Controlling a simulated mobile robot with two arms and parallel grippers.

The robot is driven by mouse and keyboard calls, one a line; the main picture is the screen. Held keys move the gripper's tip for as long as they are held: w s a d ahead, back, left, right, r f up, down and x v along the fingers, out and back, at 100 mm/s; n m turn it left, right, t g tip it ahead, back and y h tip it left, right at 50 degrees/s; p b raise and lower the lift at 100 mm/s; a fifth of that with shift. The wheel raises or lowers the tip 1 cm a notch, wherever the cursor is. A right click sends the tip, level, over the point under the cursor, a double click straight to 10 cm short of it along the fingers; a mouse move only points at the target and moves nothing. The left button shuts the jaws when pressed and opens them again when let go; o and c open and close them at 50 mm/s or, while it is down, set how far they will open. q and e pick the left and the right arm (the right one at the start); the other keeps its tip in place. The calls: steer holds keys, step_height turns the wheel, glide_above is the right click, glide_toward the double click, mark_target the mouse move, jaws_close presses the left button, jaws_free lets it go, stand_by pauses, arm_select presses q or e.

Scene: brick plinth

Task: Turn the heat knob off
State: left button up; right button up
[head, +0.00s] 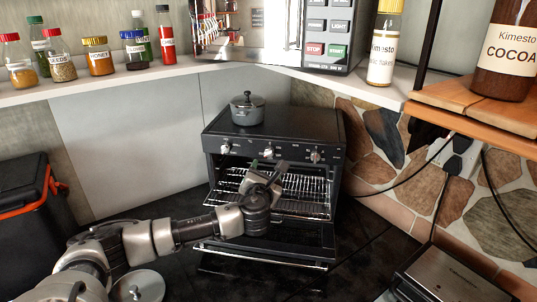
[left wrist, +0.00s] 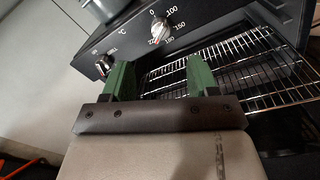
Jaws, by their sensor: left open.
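The black oven (head: 218,146) has a row of silver knobs along its front panel. The heat knob (left wrist: 161,28), ringed by temperature numbers, is at the top middle of the left wrist view. It appears to be the middle knob (head: 268,152) in the head view. Another knob (left wrist: 103,64) is to its left in the wrist view. My left gripper (head: 266,166) is open in front of the oven, just below the middle knob. Its green fingers (left wrist: 160,68) are apart and empty, with the heat knob beyond them and not between them. My right gripper is not in view.
The oven door (head: 270,250) is folded down, and the wire rack (head: 300,190) shows behind my gripper. A lidded pot (head: 247,109) stands on the oven. A shelf (head: 80,93) with several jars runs above. A cable (head: 405,180) hangs at the right.

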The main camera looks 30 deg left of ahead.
mark_target(269, 156)
arm_select(q)
steer(key=p+x, duration=0.2)
steer(key=x, duration=0.7)
steer(key=shift+w+f, duration=0.1)
steer(key=shift+w, duration=0.2)
steer(key=shift+a, duration=0.1)
steer(key=c, duration=0.9)
steer(key=shift+n, duration=0.3)
